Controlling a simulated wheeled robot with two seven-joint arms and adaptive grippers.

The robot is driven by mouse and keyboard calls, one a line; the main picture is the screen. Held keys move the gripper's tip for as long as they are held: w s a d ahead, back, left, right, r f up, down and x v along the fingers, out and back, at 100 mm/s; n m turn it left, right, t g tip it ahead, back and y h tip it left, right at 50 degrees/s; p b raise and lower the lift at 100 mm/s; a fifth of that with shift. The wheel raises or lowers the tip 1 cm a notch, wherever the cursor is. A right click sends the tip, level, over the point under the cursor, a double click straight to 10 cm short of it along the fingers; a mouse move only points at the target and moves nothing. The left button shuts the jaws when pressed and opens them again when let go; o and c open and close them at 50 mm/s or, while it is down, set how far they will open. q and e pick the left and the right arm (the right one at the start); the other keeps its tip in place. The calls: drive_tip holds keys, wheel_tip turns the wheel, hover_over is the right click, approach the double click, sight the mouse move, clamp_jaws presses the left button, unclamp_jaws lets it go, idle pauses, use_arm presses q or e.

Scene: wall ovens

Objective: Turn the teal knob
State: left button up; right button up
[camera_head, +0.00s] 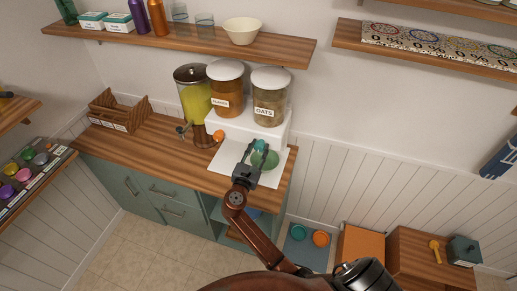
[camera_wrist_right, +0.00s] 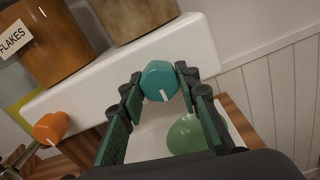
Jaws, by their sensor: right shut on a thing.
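The teal knob (camera_wrist_right: 158,78) is on the front of the white dispenser stand, under the oats canister. A white mark on it points down and slightly right in the right wrist view. My right gripper (camera_wrist_right: 160,88) is shut on the knob, with a dark green finger on each side. In the head view the right gripper (camera_head: 255,150) is at the stand's front, and the teal knob (camera_head: 260,144) shows between its fingertips. My left gripper is not in view.
An orange knob (camera_wrist_right: 50,128) is on the same stand, under the flakes canister (camera_head: 226,90). The oats canister (camera_head: 269,97) stands above the teal knob. A green bowl-like thing (camera_wrist_right: 186,135) sits below the gripper. A yellow drink dispenser (camera_head: 194,102) is to the left.

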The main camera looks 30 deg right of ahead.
drive_tip(key=shift+m, duration=0.3)
drive_tip(key=m+b, duration=0.1)
drive_tip(key=m, duration=0.3)
drive_tip(key=shift+f+m+b, duration=0.1)
drive_tip(key=shift+m+b, duration=0.2)
drive_tip(key=shift+b, duration=0.1)
drive_tip(key=m+b, duration=0.1)
drive_tip(key=m, duration=0.2)
drive_tip(key=shift+b, duration=0.4)
drive_tip(key=shift+m+b, duration=0.75)
drive_tip(key=shift+m, duration=0.85)
drive_tip(key=o, duration=1.1)
drive_tip(key=shift+o, duration=0.2)
